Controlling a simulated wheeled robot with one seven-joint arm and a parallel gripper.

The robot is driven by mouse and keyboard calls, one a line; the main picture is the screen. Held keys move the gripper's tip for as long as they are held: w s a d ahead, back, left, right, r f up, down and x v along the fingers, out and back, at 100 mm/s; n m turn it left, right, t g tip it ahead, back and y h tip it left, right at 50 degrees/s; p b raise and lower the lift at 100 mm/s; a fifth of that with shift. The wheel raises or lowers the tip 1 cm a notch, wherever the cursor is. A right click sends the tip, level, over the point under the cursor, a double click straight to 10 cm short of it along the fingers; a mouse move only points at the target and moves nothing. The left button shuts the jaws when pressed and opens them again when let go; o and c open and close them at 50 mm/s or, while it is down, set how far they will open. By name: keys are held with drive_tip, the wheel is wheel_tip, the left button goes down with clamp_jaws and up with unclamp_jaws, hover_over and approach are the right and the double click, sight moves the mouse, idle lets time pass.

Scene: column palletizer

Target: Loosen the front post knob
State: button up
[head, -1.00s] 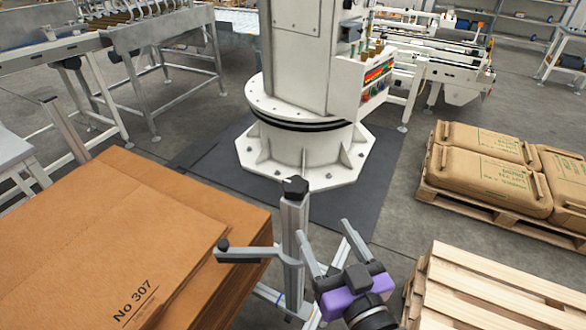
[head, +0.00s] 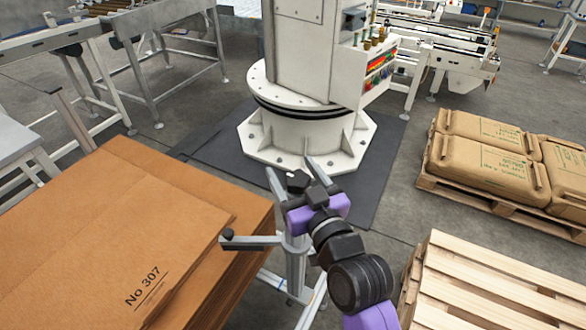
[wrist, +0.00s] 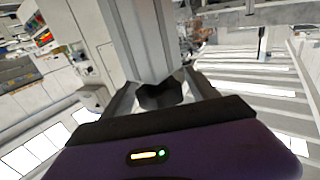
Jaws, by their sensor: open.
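The front post knob (head: 297,182) is black and sits on top of an upright grey metal post (head: 296,268). My gripper (head: 291,166) is open, with one finger on either side of the knob in the head view. In the wrist view the knob (wrist: 162,94) shows between the two spread fingers, with the post (wrist: 141,38) running on beyond it. I cannot tell whether either finger touches it. My wrist hides part of the post in the head view.
A short arm with a black end knob (head: 226,236) juts left from the post. Stacked brown cardboard (head: 110,235) marked No 307 lies close at left. A wooden pallet (head: 490,285) stands at right, and a white pedestal (head: 305,135) behind. Sacks (head: 485,155) lie on another pallet.

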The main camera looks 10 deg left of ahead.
drive_tip(key=c, duration=1.4)
drive_tip(key=shift+o, duration=0.2)
drive_tip(key=shift+f+b, duration=0.1)
drive_tip(key=shift+b, duration=0.2)
